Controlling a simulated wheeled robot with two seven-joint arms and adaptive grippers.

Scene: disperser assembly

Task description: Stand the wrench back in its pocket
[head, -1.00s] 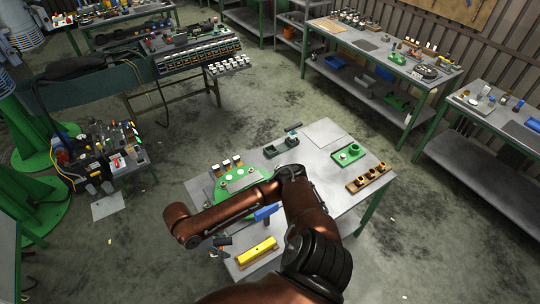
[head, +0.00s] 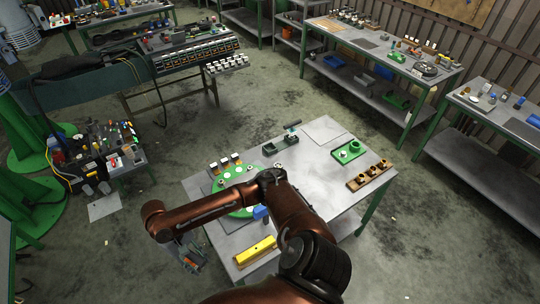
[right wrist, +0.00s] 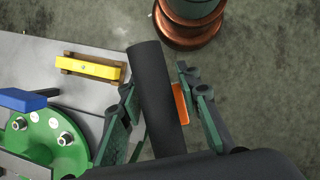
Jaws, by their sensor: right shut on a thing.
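My right gripper (head: 190,258) hangs low beyond the table's left front edge in the head view. In the right wrist view its green fingers (right wrist: 157,88) are shut on a long black bar, which I take to be the wrench (right wrist: 152,85). An orange patch shows beside the bar. In the head view the wrench is small and hard to make out. A dark green tray (head: 271,149) stands at the table's back edge; I cannot tell whether the wrench's pocket is there. My left gripper is not in view.
The grey table (head: 315,190) holds a green round plate (head: 229,174), a blue piece (head: 261,213), a yellow block (head: 256,250), a green fixture (head: 348,152) and a brown rack (head: 369,175). The table's middle right is clear.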

